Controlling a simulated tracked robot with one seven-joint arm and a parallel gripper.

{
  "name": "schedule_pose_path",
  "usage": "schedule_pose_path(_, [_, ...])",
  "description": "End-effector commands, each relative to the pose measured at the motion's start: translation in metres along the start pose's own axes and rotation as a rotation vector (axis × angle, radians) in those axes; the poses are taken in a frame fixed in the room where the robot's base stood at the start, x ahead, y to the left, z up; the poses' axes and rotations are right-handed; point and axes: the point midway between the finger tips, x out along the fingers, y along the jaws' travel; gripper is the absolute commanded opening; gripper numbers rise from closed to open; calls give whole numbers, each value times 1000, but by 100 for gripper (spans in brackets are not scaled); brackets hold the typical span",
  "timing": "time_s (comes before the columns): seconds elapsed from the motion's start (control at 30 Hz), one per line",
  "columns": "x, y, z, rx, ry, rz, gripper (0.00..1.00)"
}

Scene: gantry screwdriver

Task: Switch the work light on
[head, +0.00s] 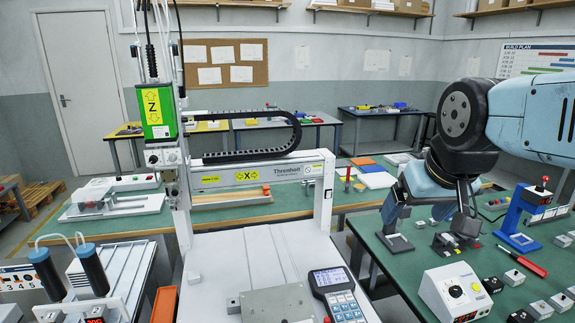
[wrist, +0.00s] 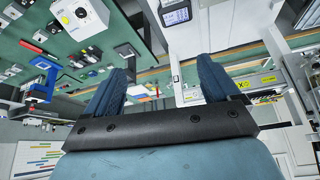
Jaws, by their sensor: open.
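I cannot pick out a work light or its switch for certain in either view. In the head view the end of my arm is over the right bench, behind the control box, and partly hides what is there.
A gantry (head: 250,178) with a green Z unit (head: 155,112) stands left of my arm. A hand pendant (head: 335,293) lies at its front. A blue stand (head: 514,215), a red screwdriver (head: 523,262) and several small blocks are on the right bench.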

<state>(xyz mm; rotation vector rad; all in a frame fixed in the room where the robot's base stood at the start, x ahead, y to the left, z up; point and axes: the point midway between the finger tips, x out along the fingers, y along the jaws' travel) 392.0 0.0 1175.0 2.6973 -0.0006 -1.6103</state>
Motion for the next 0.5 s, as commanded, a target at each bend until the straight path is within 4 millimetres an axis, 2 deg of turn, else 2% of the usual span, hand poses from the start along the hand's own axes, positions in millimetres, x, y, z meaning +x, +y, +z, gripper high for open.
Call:
schedule_pose_path(0.03, [2,0,-3,0,3,1,84])
schedule_pose_path(0.17, [12,1,-19,-3,29,8,71])
schedule_pose_path(0.5, [58,8,-88,-26,156,35,39])
